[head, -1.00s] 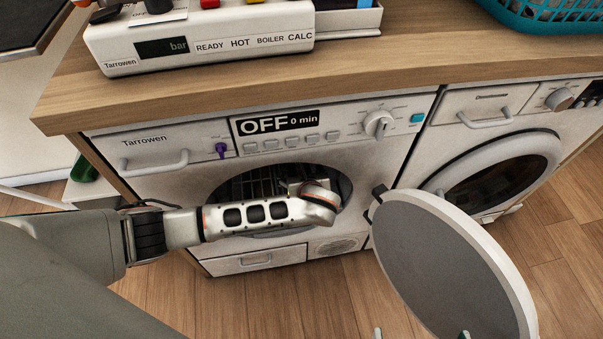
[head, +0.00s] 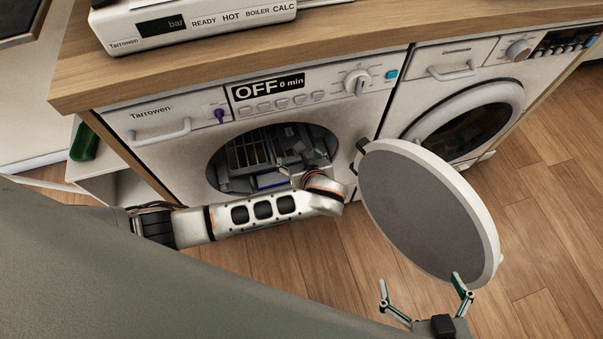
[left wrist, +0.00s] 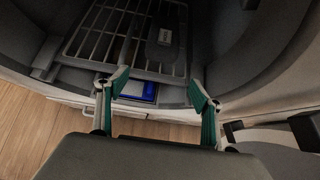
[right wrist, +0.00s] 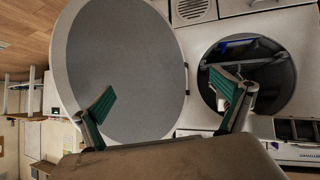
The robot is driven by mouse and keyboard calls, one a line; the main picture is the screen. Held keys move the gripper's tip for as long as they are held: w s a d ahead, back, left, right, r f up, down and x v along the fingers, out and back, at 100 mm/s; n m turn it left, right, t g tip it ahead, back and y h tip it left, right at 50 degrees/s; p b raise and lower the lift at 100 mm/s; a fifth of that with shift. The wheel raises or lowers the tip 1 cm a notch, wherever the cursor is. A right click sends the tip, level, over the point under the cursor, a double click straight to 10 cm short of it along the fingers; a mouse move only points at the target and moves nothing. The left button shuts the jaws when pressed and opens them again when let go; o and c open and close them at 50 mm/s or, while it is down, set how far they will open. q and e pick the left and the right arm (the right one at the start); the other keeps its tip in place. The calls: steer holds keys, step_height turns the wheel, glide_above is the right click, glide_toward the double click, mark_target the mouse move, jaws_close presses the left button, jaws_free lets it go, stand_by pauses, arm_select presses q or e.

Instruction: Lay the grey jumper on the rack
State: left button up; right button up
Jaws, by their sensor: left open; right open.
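The wire rack (head: 250,153) is inside the open dryer drum; its bars also show in the left wrist view (left wrist: 88,40). My left gripper (head: 301,164) is open at the mouth of the drum; its fingers (left wrist: 158,92) are apart with nothing between them, at the rack's near edge. I cannot make out a grey jumper. A dark grey piece with a small label (left wrist: 166,48) is at the rack, and I cannot tell what it is. My right gripper (head: 422,287) is open and empty, below the open door; it also shows in the right wrist view (right wrist: 165,95).
The round dryer door (head: 420,210) stands open to the right of the drum. A second machine (head: 465,115) with its door shut is further right. A wooden worktop (head: 340,38) runs above both. A blue strip (left wrist: 137,91) shows under the rack. Wooden floor (head: 545,215) is clear at right.

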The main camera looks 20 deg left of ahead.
arm_select(q)
steer(key=s+d, duration=0.1)
steer(key=s, duration=0.1)
steer(key=s+d, duration=0.1)
steer(key=s, duration=0.1)
steer(key=shift+d+p, duration=0.35)
steer(key=shift+p, duration=0.05)
steer(key=shift+f, duration=0.1)
